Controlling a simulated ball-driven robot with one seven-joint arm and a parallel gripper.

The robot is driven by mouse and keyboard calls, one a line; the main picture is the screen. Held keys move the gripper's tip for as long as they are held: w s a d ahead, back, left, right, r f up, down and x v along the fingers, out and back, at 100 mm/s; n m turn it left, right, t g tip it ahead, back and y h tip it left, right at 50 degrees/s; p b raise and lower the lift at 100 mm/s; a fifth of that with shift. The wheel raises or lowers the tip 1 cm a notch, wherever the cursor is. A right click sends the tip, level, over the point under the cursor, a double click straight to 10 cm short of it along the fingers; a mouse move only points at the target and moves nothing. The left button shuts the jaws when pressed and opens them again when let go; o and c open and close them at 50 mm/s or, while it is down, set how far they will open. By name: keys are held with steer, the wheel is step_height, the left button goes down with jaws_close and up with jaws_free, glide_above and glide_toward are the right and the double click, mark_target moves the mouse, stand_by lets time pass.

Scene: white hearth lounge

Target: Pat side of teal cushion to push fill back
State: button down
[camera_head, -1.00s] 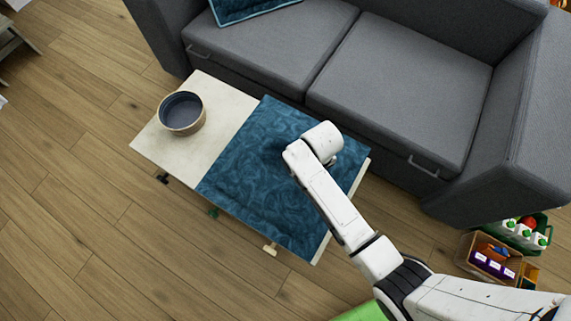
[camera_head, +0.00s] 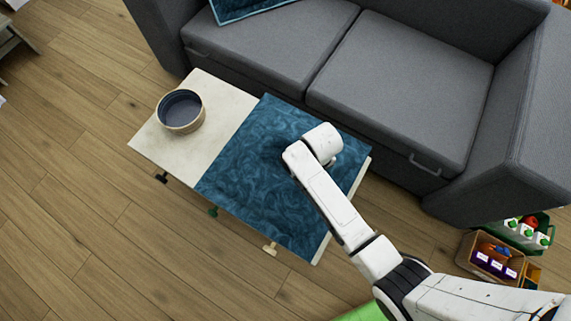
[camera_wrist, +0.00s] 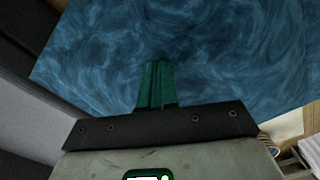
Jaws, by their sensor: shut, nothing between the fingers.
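A teal cushion (camera_head: 240,165) with a swirled pattern lies flat on the low pale table (camera_head: 205,80), covering its right part. It also fills much of the wrist view (camera_wrist: 220,50). My gripper (camera_wrist: 157,68) shows in the wrist view as green fingers, shut with nothing between them, pointing at the cushion's surface. In the head view my white wrist is over the cushion's right half and hides the fingers. I cannot tell whether the fingertips touch the cushion. A second teal cushion (camera_head: 250,8) lies on the sofa, partly out of frame.
A dark-lined bowl (camera_head: 181,110) stands on the table's bare left end. A grey sofa (camera_head: 400,90) runs close along the table's far side. Crates of bottles and goods (camera_head: 495,257) stand on the floor at right. Wooden floor at left (camera_head: 70,200) is clear.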

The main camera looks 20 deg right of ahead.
step_height(320, 180, up, 9)
steer(key=p, duration=0.9)
stand_by(0.6)
steer(key=s+d+r, duration=0.4)
steer(key=s+r, duration=0.3)
steer(key=s, duration=0.1)
steer(key=s+d+r+m+t, duration=0.1)
steer(key=s+d+r, duration=0.2)
steer(key=s+r, duration=0.5)
steer(key=shift+s+d+r+m, duration=0.2)
steer(key=shift+s+d+m, duration=0.1)
steer(key=shift+d, duration=0.1)
